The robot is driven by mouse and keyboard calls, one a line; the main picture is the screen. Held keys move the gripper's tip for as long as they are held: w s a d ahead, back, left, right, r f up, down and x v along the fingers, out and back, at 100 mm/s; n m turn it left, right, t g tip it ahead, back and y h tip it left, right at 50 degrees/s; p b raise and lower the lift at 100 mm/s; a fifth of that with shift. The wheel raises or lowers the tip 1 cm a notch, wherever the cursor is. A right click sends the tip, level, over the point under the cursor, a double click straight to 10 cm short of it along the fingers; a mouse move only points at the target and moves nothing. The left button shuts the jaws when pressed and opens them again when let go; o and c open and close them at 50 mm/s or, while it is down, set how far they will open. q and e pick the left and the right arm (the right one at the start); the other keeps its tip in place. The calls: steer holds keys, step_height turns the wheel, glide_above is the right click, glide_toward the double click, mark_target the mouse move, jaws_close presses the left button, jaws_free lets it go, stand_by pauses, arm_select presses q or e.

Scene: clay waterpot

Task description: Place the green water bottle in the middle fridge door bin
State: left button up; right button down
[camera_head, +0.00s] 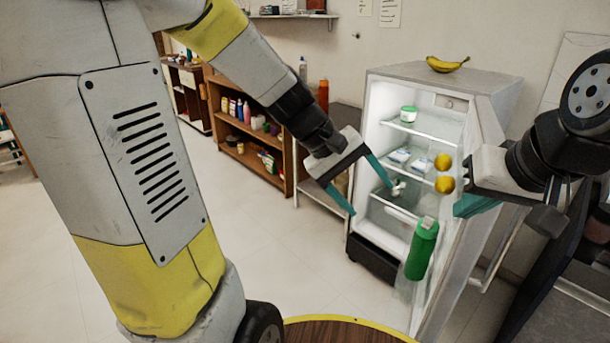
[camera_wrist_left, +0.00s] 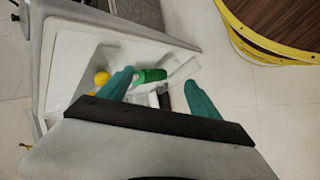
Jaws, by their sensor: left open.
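The green water bottle (camera_head: 422,248) is upright, slightly tilted in the picture, at the inner side of the open fridge door (camera_head: 455,265). Its lower end is at a clear door bin (camera_head: 404,290); I cannot tell which bin this is, or whether the bottle rests fully in it. My left gripper (camera_head: 369,197) is open and empty, left of and apart from the bottle, in front of the fridge opening. In the left wrist view the bottle (camera_wrist_left: 150,75) shows beyond the open fingers. My right gripper (camera_head: 476,205) is at the door's edge; its fingers overlap in view.
The fridge (camera_head: 430,74) stands open, with a green-lidded jar (camera_head: 408,114) and packages on its shelves. Two yellow fruits (camera_head: 445,184) are at the door, above the bottle. Bananas (camera_head: 447,64) lie on top. A round wooden table (camera_head: 335,332) is in front; the floor at left is clear.

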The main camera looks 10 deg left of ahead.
arm_select(q)
steer(key=s+a+r+m+t+y, duration=0.4)
steer(key=s+a, duration=0.5)
steer(key=a, duration=0.3)
steer(key=shift+s+a+r+m+y, duration=0.15)
steer(key=shift+a+r+m+y, duration=0.15)
steer(key=shift+r+m+y, duration=0.5)
steer(key=shift+r, duration=0.15)
